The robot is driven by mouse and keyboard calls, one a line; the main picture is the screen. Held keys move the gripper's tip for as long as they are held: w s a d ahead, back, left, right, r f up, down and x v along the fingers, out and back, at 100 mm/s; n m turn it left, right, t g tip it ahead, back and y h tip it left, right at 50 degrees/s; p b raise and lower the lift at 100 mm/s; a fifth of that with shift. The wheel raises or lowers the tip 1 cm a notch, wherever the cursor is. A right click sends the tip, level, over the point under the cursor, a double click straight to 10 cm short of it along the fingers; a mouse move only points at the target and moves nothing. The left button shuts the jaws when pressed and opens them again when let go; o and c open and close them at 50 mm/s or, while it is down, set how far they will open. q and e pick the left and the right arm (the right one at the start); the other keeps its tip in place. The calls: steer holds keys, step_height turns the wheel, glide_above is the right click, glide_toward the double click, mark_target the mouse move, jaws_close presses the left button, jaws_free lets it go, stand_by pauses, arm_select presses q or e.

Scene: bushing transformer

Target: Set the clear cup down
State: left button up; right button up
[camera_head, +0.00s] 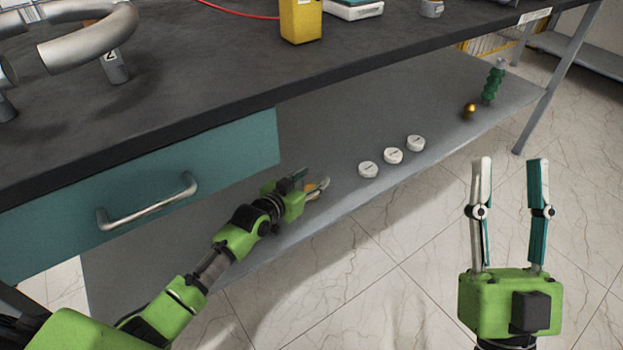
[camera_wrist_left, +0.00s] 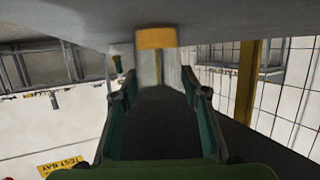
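The clear cup (camera_wrist_left: 148,70) is see-through with an orange-yellow band (camera_wrist_left: 156,38) at one end. In the left wrist view it sits between my left fingertips (camera_wrist_left: 160,76), which appear to touch it on both sides. That view is turned over, and the band end is at or close to the grey shelf surface along its top; I cannot tell whether they touch. In the head view my left gripper (camera_head: 313,187) is low over the front of the lower shelf, with a bit of orange (camera_head: 320,184) showing between its fingers. My right gripper (camera_head: 509,165) is open and empty in front of the shelf.
The lower grey shelf (camera_head: 340,120) holds three white round discs (camera_head: 393,156), a gold ball (camera_head: 469,110) and a green ribbed piece (camera_head: 493,83) to the right. A teal drawer (camera_head: 150,180) and dark tabletop (camera_head: 200,80) hang above. Bare shelf lies behind the discs.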

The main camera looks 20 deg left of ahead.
arm_select(q)
steer(key=shift+o, duration=0.2)
steer(key=shift+r, duration=0.1)
steer(key=shift+s, duration=0.15)
steer(key=p+v, duration=0.2)
steer(key=v, duration=0.3)
steer(key=shift+a+r, duration=0.1)
steer(key=s+d+r+p, duration=0.1)
steer(key=s+d+r, duration=0.2)
steer(key=s+r, duration=0.3)
steer(key=s+d+r+p, duration=0.1)
steer(key=s+d+r, duration=0.2)
steer(key=s, duration=1)
step_height(320, 180, up, 3)
steer(key=shift+s+d+r+g+y, duration=0.2)
steer(key=shift+d+r+g+y, duration=0.1)
steer(key=shift+d+y, duration=0.1)
arm_select(e)
steer(key=w+d+f+g+h, duration=0.1)
steer(key=f+g+h, duration=0.1)
steer(key=f+g, duration=0.4)
steer(key=w+d+f+g+h, duration=0.1)
steer(key=f+g, duration=0.5)
steer(key=f, duration=0.9)
steer(key=shift+w+f+h, duration=0.3)
steer(key=shift+w+h, duration=0.1)
steer(key=shift+w, duration=0.15)
